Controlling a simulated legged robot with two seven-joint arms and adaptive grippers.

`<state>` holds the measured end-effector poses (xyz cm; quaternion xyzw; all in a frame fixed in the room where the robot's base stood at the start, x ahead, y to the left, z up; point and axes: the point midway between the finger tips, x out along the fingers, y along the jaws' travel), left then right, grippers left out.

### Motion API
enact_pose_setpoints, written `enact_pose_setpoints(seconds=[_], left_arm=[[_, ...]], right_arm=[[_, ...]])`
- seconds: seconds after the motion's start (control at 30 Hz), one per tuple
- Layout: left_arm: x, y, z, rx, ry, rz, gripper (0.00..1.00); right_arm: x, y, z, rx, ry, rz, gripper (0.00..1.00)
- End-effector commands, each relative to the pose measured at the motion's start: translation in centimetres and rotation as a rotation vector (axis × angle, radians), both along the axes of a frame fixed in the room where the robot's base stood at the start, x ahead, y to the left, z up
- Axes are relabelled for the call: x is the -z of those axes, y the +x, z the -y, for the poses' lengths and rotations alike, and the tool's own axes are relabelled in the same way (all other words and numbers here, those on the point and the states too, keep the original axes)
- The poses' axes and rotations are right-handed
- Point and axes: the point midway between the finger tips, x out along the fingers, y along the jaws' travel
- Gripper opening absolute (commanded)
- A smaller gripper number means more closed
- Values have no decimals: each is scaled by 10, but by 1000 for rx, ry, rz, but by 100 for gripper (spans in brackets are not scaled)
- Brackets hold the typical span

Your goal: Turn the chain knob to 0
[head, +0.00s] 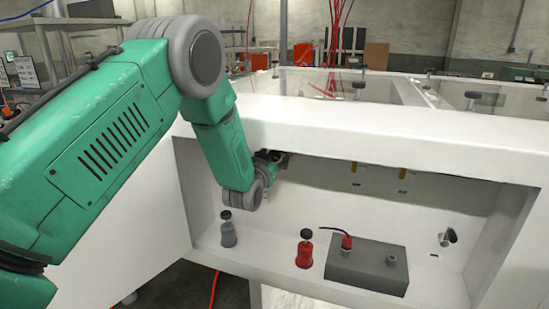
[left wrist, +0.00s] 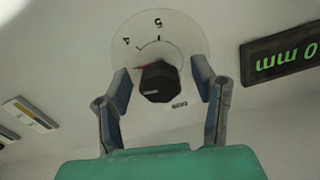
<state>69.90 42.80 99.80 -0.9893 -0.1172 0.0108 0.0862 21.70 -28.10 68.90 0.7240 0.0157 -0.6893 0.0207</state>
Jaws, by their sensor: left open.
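A black knob (left wrist: 160,80) sits on a pale round dial (left wrist: 185,42) in the left wrist view. The numerals 4 and 5 show on the dial, with the 4 at its left and the 5 near its top. My left gripper (left wrist: 161,71) is open, with one finger on each side of the knob. Whether the fingers touch it I cannot tell. In the head view the left gripper (head: 272,160) reaches under the white frame's upper edge, where the knob is hidden. My right gripper is not in view.
A dark display (left wrist: 285,60) with green characters reading 0 mm is beside the dial. The white frame (head: 370,130) overhangs the recess.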

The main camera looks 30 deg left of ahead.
Motion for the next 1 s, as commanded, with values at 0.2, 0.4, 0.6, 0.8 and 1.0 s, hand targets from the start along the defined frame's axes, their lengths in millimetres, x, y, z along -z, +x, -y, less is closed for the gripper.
enact_pose_setpoints(seconds=[0.2, 0.4, 0.6, 0.8, 1.0], left_arm=[[0, 0, 0, 0, 0, 0, 10], [0, 0, 0, 0, -2, 0, 2], [0, -1, 0, -1, -39, 10, 2], [0, -1, -1, -1, -145, 35, 2], [1, -1, -1, -3, -312, 76, 2]], right_arm=[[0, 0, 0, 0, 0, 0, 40], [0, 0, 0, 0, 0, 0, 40], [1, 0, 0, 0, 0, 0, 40], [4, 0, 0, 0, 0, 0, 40], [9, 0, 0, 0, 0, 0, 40]])
